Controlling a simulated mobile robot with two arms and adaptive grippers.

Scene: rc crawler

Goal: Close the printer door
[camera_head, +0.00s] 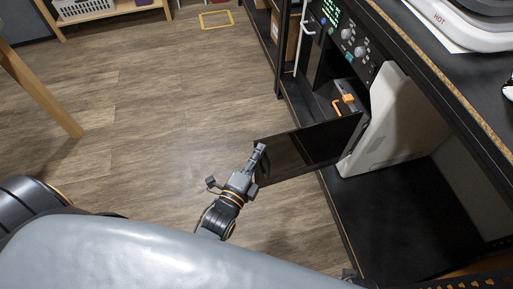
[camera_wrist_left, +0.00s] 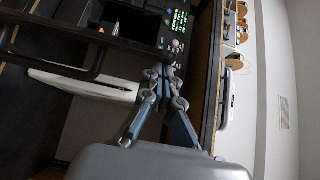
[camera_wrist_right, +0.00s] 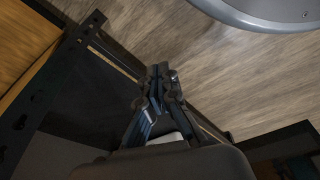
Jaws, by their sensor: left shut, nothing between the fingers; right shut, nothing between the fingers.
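The printer (camera_head: 350,45) stands in the black shelf unit, with a green-lit display and knobs on its front. Its dark see-through door (camera_head: 305,148) stands open, jutting left over the floor from the printer's right side. An orange part (camera_head: 345,103) shows inside the opening. My left gripper (camera_head: 261,148) is shut and empty, at the door's free left edge; I cannot tell if it touches. Its closed fingers also show in the left wrist view (camera_wrist_left: 167,76), below the lit display (camera_wrist_left: 179,20). My right gripper (camera_wrist_right: 160,72) is shut and empty, beside dark shelf framing in the right wrist view.
A white panel (camera_head: 393,120) leans in the shelf just right of the door. The black worktop (camera_head: 440,60) above carries a white device marked HOT (camera_head: 465,22). The wooden floor (camera_head: 140,120) left of the door is clear. A wooden leg (camera_head: 40,90) stands far left.

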